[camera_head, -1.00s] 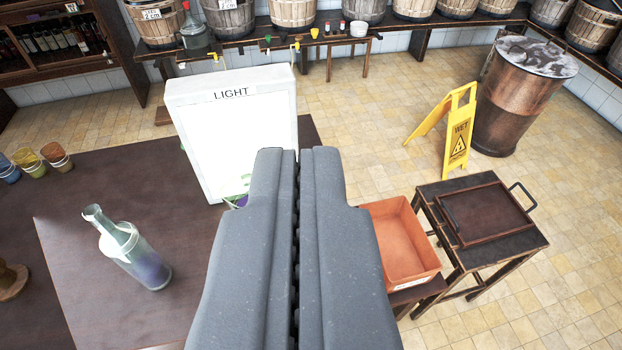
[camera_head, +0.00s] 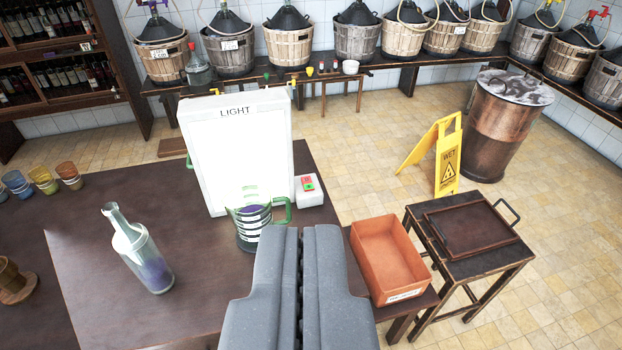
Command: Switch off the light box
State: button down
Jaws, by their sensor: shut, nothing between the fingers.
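The light box (camera_head: 233,150) stands upright on the dark table, left of centre. Its front panel is bright white under the word LIGHT. A small white switch box (camera_head: 309,197) with a red and a green button (camera_head: 308,184) sits at its right side. My gripper (camera_head: 307,232) is shut and empty at the lower middle, nearer to me than the switch and apart from it in the picture. A glass jug (camera_head: 254,226) with a green handle and dark contents stands before the light box, close to the gripper's left side.
A glass bottle (camera_head: 143,252) stands on the table (camera_head: 90,290) at left. Several coloured cups (camera_head: 43,180) line the far left. An orange bin (camera_head: 388,258) is right of my gripper. A stool with a tray (camera_head: 470,228), a yellow wet-floor sign (camera_head: 446,155) and a copper drum (camera_head: 500,128) stand farther right.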

aim_at(308, 185)
jog(key=z, duration=0.25)
jog(key=i, duration=1.4)
jog(key=u, duration=0.35)
